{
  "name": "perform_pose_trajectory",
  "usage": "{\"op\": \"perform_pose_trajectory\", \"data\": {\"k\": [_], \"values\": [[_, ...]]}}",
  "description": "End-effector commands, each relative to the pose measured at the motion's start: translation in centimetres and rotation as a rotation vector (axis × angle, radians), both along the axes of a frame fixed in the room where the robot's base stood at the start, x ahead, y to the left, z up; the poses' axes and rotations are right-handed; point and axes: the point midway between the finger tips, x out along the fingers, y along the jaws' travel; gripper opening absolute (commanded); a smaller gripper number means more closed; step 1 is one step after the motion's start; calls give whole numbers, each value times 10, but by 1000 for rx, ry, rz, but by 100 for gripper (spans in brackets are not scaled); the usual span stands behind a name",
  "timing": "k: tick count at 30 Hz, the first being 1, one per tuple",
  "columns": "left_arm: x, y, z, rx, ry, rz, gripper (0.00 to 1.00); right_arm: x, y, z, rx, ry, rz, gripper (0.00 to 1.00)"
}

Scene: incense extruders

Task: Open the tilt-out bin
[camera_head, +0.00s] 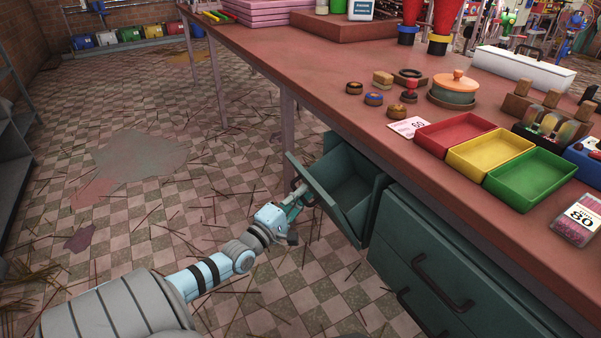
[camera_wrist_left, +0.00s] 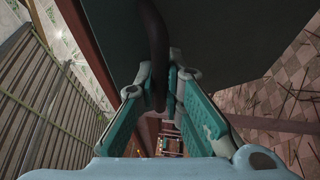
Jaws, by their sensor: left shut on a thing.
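The tilt-out bin (camera_head: 342,193) is a dark green bin under the red-topped workbench. It is tilted out toward my left arm, and its empty-looking inside shows from above. My left gripper (camera_head: 297,199) is at the outer face of the bin, shut on its handle. In the left wrist view the dark curved handle (camera_wrist_left: 154,50) runs down between the fingers of the left gripper (camera_wrist_left: 160,100), with the dark bin front (camera_wrist_left: 230,35) behind it. My right gripper is not in view.
Green drawers (camera_head: 450,275) with dark handles stand right of the bin. The workbench (camera_head: 330,75) carries red, yellow and green trays (camera_head: 490,155), a lidded pot (camera_head: 453,88) and small stamps. The tiled floor (camera_head: 150,215) to the left is open, with scattered sticks.

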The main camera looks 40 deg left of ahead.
Motion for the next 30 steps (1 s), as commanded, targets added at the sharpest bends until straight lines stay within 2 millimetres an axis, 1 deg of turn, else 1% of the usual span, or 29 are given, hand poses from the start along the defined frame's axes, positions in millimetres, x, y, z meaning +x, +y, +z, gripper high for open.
{"op": "perform_pose_trajectory", "data": {"k": [6, 10, 25, 26, 27, 30], "values": [[-15, 5, -14, 2, 5, 0, 0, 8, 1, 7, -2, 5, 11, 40], [-21, 6, -19, 2, 5, 1, 0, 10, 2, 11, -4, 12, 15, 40], [-25, 8, -19, 3, 2, 2, 0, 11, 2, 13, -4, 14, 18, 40], [-25, 8, -19, 3, 2, 2, 13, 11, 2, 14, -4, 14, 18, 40], [-25, 8, -19, 2, 2, 2, 18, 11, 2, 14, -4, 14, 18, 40], [-24, 8, -19, 2, 2, 2, 18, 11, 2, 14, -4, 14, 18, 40]]}}
